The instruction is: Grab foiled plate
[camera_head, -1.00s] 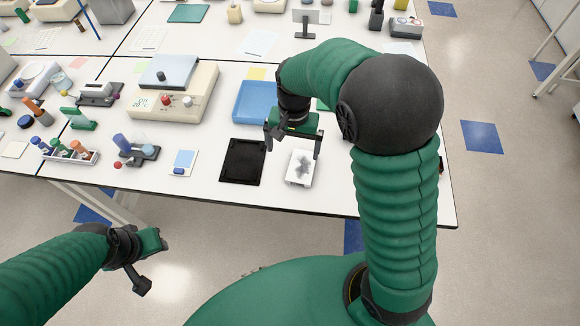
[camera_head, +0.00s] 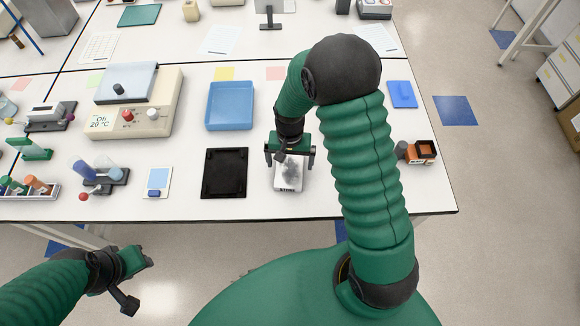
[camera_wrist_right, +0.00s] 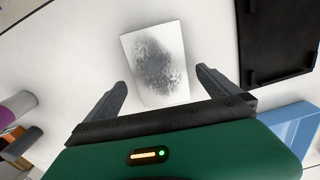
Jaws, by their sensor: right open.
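The foiled plate (camera_head: 289,176) is a small white-edged rectangle with a grey, mottled top. It lies on the white bench (camera_head: 130,208) near the front edge, and the right wrist view shows it too (camera_wrist_right: 157,66). My right gripper (camera_head: 290,160) is open and empty over the plate. In the right wrist view its two fingers (camera_wrist_right: 162,88) point toward the plate's near end, one on each side of it. Whether the fingers touch the plate cannot be told. My left gripper (camera_head: 138,278) is off the bench at the lower left, in front of its edge.
A black tray (camera_head: 225,195) lies just left of the plate. A blue bin (camera_head: 230,128) stands behind it. A thermal cycler (camera_head: 145,120) is further left. An orange-and-black device (camera_head: 422,152) and a blue pad (camera_head: 402,94) are right of my arm.

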